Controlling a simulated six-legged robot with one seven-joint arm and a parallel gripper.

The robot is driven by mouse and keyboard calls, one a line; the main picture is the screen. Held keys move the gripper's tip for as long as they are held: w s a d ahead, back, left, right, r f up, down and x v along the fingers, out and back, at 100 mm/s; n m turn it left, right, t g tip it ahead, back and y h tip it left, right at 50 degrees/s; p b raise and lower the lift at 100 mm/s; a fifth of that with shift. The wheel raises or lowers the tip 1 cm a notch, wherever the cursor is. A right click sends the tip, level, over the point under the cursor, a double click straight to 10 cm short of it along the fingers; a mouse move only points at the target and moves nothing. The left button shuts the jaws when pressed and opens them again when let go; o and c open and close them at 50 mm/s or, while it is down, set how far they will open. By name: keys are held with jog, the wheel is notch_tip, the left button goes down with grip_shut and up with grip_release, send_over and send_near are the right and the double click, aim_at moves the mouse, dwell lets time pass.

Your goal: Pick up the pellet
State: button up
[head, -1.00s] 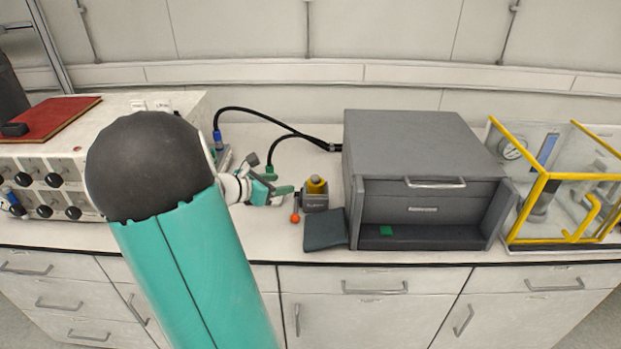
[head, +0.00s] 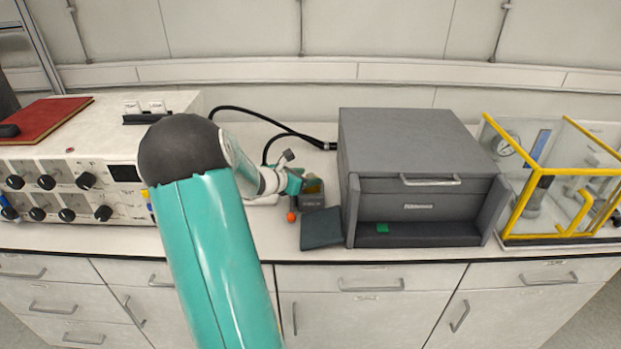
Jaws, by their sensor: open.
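A small grey device (head: 311,203) with a yellow top (head: 313,186) and an orange ball knob (head: 292,217) stands on the bench left of the large grey cabinet. My gripper (head: 304,181) is open at the device's upper part, and its teal fingers partly cover the yellow top. I cannot tell whether the fingers touch it. A small green block (head: 382,228) lies in the low open bay of the grey cabinet (head: 417,150), well right of my gripper. No thing is clearly recognisable as the pellet.
A dark grey flap or plate (head: 321,228) lies in front of the device. Black hoses (head: 262,119) run behind my arm to the cabinet. A control box (head: 70,190) with knobs stands at left, a yellow-framed clear enclosure (head: 545,185) at right. The bench's front strip is clear.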

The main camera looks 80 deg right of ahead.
jog(key=shift+s+d+f, duration=0.1)
jog(key=shift+d, duration=0.05)
jog(key=c, duration=1.1)
jog(key=shift+o, duration=0.2)
